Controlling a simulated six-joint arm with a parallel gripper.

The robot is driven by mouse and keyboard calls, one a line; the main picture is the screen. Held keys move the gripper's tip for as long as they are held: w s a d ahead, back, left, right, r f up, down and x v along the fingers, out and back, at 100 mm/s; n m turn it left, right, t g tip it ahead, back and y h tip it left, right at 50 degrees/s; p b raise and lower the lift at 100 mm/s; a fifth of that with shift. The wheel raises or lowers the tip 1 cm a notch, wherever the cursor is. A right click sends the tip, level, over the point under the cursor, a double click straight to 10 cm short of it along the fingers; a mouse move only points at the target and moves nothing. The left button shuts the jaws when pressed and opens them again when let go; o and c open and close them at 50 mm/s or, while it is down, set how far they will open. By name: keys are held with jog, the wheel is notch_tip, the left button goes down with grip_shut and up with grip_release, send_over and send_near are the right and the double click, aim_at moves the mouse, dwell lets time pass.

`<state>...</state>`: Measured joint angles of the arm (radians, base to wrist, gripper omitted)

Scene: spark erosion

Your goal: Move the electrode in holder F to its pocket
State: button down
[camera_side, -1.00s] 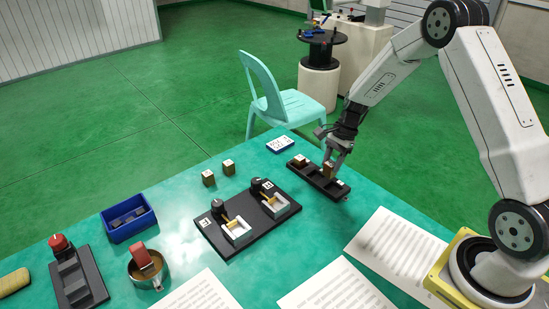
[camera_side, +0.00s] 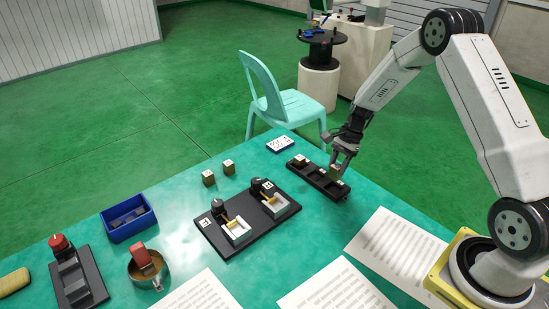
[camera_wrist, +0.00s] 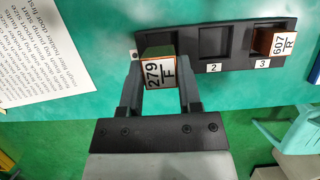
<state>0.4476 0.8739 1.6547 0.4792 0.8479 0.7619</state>
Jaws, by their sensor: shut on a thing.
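My gripper (camera_wrist: 160,98) is shut on an electrode (camera_wrist: 160,74), a block with brassy-green sides and a white top label reading 279 F. It also shows in the side view (camera_side: 337,172). It is over the end pocket of a black rack (camera_wrist: 235,57), at the rack's near right end in the side view. I cannot tell whether it touches the pocket floor. The pocket marked 2 (camera_wrist: 215,43) is empty. A copper block labelled 607 R (camera_wrist: 280,43) is in the pocket marked 3. The clamp board (camera_side: 226,250) carries two white holders with black knobs, left of the rack.
Two small blocks (camera_side: 208,177) stand behind the clamp board. A blue bin (camera_side: 128,225), a metal cup (camera_side: 148,272) and a stepped stand with a red knob (camera_side: 75,275) are farther left. Paper sheets (camera_side: 395,250) lie in front of the rack. A chair (camera_side: 285,103) stands beyond the table.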

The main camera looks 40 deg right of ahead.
aim_at(336, 178)
jog(key=shift+f, duration=2.7)
jog(key=shift+f, duration=0.3)
jog(key=shift+c, duration=1)
grip_release()
jog(key=v, duration=0.8)
